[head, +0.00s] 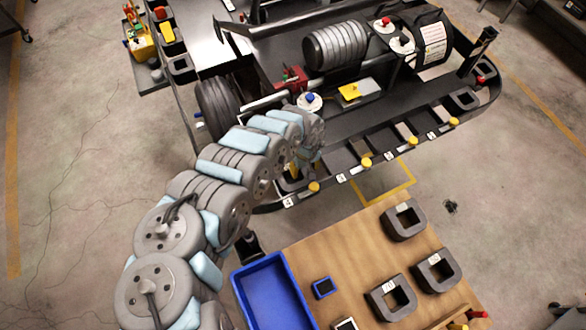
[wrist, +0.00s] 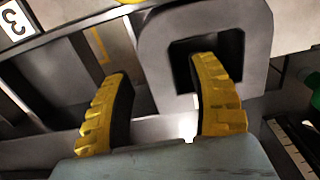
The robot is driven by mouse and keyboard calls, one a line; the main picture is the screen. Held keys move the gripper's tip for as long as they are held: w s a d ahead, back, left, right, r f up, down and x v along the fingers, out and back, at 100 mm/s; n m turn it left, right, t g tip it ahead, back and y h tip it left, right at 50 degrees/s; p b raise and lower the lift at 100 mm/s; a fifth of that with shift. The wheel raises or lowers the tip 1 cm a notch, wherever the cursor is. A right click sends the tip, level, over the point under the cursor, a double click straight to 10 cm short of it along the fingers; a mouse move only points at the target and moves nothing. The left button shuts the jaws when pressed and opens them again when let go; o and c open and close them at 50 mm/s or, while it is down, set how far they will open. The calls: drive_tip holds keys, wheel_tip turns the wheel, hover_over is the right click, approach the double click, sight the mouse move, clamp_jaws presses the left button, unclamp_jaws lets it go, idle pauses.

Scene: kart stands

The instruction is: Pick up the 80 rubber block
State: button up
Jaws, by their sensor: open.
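My gripper (wrist: 162,68) is open, with two yellow ridged fingers in the wrist view. A grey U-shaped rubber block (wrist: 158,35) stands in front of it. The left finger is outside the block's left wall and the right finger is in front of its dark opening, so that wall lies between them in the picture. I cannot tell if they touch. No number shows on this block. In the head view my arm reaches the kart's near edge and hides most of the gripper. Three similar numbered blocks, (head: 407,234), (head: 418,284) and (head: 379,303), lie on the wooden table; I cannot read an 80 surely.
The kart's black rail (head: 385,165) has several yellow knobs and numbered slots. A "3" label (wrist: 12,18) shows in the wrist view. A blue bin (head: 268,295) stands on the wooden table (head: 335,242). A wheel (head: 217,105) is close to my arm. Open floor lies right.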

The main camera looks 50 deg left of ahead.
drive_tip(key=shift+d+f, duration=0.1)
drive_tip(key=shift+f, duration=1.1)
clamp_jaws()
